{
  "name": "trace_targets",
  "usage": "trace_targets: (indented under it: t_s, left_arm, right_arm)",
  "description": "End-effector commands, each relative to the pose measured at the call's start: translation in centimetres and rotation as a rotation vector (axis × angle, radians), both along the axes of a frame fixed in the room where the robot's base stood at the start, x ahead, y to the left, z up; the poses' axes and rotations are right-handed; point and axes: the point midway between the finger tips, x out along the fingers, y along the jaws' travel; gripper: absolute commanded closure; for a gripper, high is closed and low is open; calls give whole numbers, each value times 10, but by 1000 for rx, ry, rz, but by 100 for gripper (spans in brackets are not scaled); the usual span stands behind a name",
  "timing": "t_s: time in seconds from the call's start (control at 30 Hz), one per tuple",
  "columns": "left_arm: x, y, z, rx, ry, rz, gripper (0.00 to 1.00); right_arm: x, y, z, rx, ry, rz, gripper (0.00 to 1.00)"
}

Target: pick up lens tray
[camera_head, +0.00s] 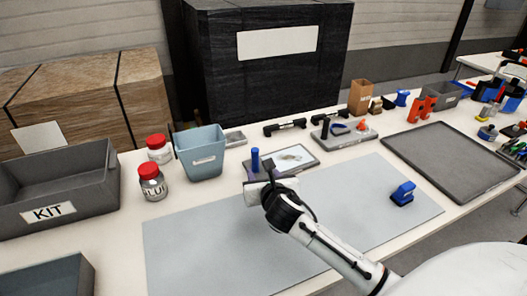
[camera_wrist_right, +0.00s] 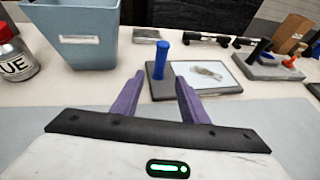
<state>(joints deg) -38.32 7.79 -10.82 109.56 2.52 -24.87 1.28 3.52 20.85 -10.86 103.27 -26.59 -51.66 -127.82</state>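The lens tray (camera_head: 311,161) looks to be the flat dark-edged tray with a pale top, a small grey shape on it and an upright blue handle (camera_head: 255,159) at its left end. It lies on the table behind the grey mat. The tray (camera_wrist_right: 212,92) and its blue handle (camera_wrist_right: 160,60) also show in the right wrist view. My right gripper (camera_head: 259,170) is just in front of the handle. In the wrist view its purple fingers (camera_wrist_right: 157,91) are apart and empty, with the handle beyond them, in line with the gap. My left gripper is not in view.
A blue-grey bin (camera_head: 201,157) and red-lidded jars (camera_head: 152,184) stand left of the tray. A grey tool tray (camera_head: 345,136) is behind it to the right. A blue clamp-like piece (camera_head: 402,194) lies on the grey mat (camera_head: 200,245); much of the mat is clear.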

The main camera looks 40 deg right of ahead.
Motion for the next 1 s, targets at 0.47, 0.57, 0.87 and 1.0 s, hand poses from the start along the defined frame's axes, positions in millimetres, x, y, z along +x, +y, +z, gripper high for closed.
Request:
trace_targets:
  t_s: [0.47, 0.57, 0.87, 1.0]
  left_arm:
    - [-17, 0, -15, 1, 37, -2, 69]
    - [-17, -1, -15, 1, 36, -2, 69]
    - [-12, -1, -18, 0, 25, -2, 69]
    - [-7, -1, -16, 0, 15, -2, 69]
  right_arm:
    - [42, -19, -20, 0, 1, -1, 60]
    - [49, -22, -22, 0, 0, -1, 60]
    - [82, -36, -37, 1, 1, -1, 60]
    - [87, -38, -39, 0, 0, 0, 60]
